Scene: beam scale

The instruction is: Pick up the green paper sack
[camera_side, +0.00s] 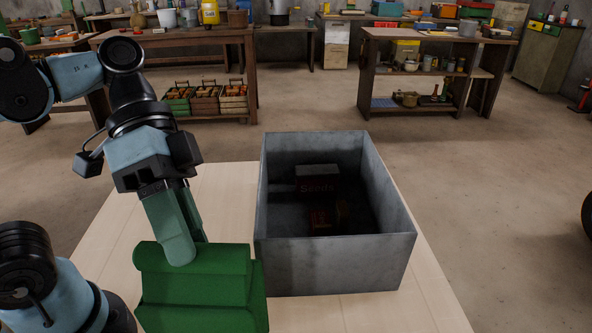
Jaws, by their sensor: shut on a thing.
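The green paper sack (200,300) is at the bottom of the side view, left of a grey box, and its lower part is cut off by the picture's edge. My gripper (185,245) points down at the top of the sack and is shut on it. One finger shows in front of the sack's upper edge; the other is partly hidden behind. I cannot tell whether the sack touches the table.
A deep grey open box (335,265) stands on the pale wooden table (228,190) just right of the sack. Inside it lie a dark packet marked "Seeds" (317,186) and a reddish item (322,216). The table's right strip is clear. Workbenches stand far behind.

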